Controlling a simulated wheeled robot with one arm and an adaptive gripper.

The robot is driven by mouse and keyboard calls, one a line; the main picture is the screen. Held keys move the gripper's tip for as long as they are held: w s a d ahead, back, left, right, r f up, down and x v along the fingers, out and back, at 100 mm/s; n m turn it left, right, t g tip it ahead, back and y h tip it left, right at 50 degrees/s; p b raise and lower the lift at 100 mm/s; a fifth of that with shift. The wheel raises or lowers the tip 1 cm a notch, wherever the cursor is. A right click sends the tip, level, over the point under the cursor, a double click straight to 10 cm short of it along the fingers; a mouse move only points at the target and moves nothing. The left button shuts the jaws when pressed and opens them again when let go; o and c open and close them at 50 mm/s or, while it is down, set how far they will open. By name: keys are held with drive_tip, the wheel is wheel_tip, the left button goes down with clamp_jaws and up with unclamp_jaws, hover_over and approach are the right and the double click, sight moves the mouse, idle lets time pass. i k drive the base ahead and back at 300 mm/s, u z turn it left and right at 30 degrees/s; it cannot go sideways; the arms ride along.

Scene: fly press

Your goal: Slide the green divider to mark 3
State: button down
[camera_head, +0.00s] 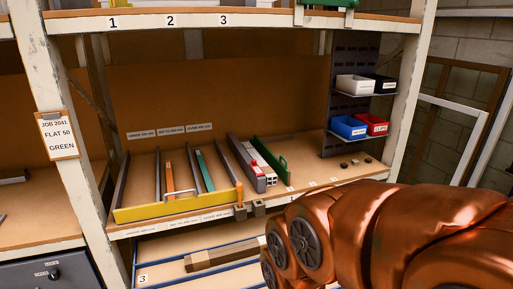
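A green divider (270,158) stands upright on the middle shelf, right of a grey and white block group. Small pale tags run along the shelf's front edge to its right, too small to read. A second green piece (325,3) sits on the upper shelf edge, cut off by the top of the picture. On that upper edge are number marks 1 (112,22), 2 (170,20) and mark 3 (223,19), all left of this green piece. My copper-coloured arm fills the lower right; its gripper is not in view.
A yellow-fronted tray (170,208) with upright strips stands left of the divider. Right are loose dark bits (350,163) and a dark rack (345,100) with blue, red, white and black bins. A clipboard (59,135) hangs on the left post. A lower tray (142,279) is labelled 3.

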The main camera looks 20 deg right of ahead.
sight(281, 170)
drive_tip(key=z, duration=1.55)
drive_tip(key=i, duration=0.85)
drive_tip(key=u, duration=2.35)
